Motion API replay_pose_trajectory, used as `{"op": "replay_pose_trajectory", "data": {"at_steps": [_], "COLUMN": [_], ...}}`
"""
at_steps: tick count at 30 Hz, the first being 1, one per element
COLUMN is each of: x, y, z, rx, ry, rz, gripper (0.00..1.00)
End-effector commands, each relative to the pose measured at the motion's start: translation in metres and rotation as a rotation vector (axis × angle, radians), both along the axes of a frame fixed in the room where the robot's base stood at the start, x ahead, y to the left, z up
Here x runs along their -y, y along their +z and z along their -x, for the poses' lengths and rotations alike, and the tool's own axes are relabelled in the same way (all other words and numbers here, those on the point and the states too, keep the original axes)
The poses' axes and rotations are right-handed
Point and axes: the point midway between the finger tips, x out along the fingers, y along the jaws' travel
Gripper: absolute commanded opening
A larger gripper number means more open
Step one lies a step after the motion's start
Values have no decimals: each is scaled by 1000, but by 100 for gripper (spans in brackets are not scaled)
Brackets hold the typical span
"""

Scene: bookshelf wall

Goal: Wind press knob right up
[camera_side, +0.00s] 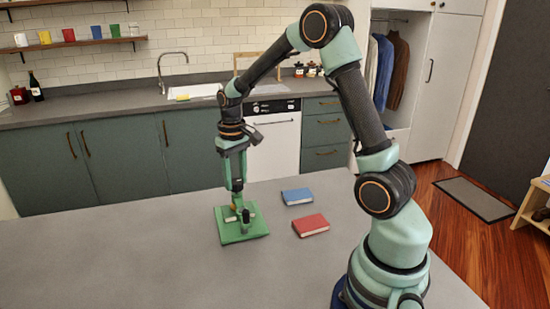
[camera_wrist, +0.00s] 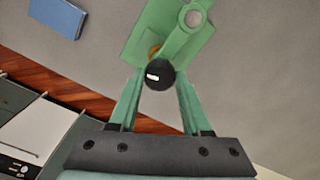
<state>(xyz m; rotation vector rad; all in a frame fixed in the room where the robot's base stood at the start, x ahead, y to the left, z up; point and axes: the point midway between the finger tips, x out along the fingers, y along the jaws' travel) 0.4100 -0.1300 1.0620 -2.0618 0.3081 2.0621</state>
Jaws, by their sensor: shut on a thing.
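The press is a green device with a flat square base plate (camera_side: 228,238) on the grey table. Its green plate and arm also show at the top of the wrist view (camera_wrist: 165,32). The press knob (camera_wrist: 159,75) is a round black knob with a short white mark, with a brass-coloured part just behind it. My gripper (camera_wrist: 158,80) has its two green fingers on either side of the knob, shut on it. In the side view my gripper (camera_side: 238,200) points down over the press, and its fingers partly hide the press's upper parts.
A blue book (camera_side: 297,196) and a red book (camera_side: 310,225) lie flat on the table to the right of the press. The blue book also shows in the wrist view (camera_wrist: 58,17). The table left of the press is clear. A kitchen counter (camera_side: 110,103) stands behind.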

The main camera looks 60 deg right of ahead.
Motion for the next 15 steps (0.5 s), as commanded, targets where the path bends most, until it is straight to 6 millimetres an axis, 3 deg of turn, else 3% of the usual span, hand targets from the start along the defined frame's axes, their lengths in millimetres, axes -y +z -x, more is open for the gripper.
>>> {"op": "replay_pose_trajectory", "data": {"at_steps": [15], "x": [0], "y": [1], "z": [0], "rx": [0], "ry": [490], "rz": [0], "gripper": [0]}}
